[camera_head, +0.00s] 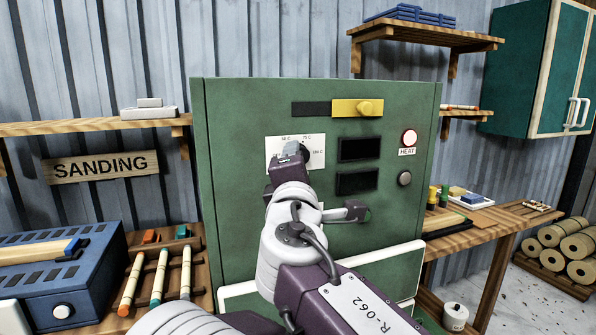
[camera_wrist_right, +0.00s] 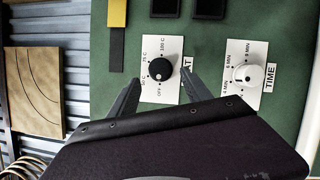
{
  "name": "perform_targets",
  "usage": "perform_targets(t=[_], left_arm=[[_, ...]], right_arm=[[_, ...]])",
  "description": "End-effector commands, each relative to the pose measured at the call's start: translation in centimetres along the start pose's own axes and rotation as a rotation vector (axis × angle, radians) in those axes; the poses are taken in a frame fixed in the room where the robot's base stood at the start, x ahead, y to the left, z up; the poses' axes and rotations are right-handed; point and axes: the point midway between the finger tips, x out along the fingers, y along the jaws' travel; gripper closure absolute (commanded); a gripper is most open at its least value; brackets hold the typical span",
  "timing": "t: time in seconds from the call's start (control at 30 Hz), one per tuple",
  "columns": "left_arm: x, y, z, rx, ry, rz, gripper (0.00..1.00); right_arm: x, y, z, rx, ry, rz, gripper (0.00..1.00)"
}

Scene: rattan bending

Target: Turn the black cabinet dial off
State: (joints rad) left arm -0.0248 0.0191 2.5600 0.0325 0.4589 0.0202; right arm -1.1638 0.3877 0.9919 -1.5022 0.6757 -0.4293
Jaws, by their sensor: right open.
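The black dial (camera_wrist_right: 165,66) sits on a white plate (camera_wrist_right: 157,95) marked OFF, 50 C, 75 C and 100 C. Its small white mark is on the lower left side in the right wrist view, on the side of OFF and 50 C; I cannot tell exactly which it meets. In the head view the dial (camera_head: 304,150) is partly hidden behind my right gripper (camera_head: 291,148). In the wrist view my right gripper (camera_wrist_right: 160,77) is open, its fingers spread at either side of the dial; contact is not clear. My left gripper is out of view.
A blue box (camera_head: 60,270) and a rack with sticks (camera_head: 158,275) stand at left; a wooden bench (camera_head: 490,220) is at right.

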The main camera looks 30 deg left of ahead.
Motion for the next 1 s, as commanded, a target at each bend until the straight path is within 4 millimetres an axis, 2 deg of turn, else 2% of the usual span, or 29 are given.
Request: perform_targets(t=[0.03, 0.1, 0.27, 0.8, 0.87, 0.97, 1.0], left_arm=[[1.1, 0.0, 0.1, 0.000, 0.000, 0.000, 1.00], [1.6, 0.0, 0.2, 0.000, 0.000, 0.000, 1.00], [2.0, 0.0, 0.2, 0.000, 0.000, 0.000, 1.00], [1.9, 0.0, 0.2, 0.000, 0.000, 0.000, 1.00], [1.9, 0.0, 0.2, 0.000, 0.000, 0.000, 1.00], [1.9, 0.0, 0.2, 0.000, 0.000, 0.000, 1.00], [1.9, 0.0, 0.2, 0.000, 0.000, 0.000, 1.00]], right_arm=[[-1.3, -0.4, -0.2, 0.001, 0.003, 0.003, 0.43], [-2.6, -0.4, -0.1, 0.000, 0.003, 0.002, 0.43], [-4.4, -0.1, -0.1, -0.001, 0.001, 0.001, 0.43], [-4.5, -0.1, 0.2, -0.002, -0.005, -0.001, 0.43], [-3.9, -0.4, 1.5, -0.004, -0.030, -0.007, 0.43], [-2.1, -1.4, 7.3, -0.008, -0.139, -0.025, 0.43], [-1.3, -2.3, 10.7, -0.015, -0.201, -0.041, 0.43]])
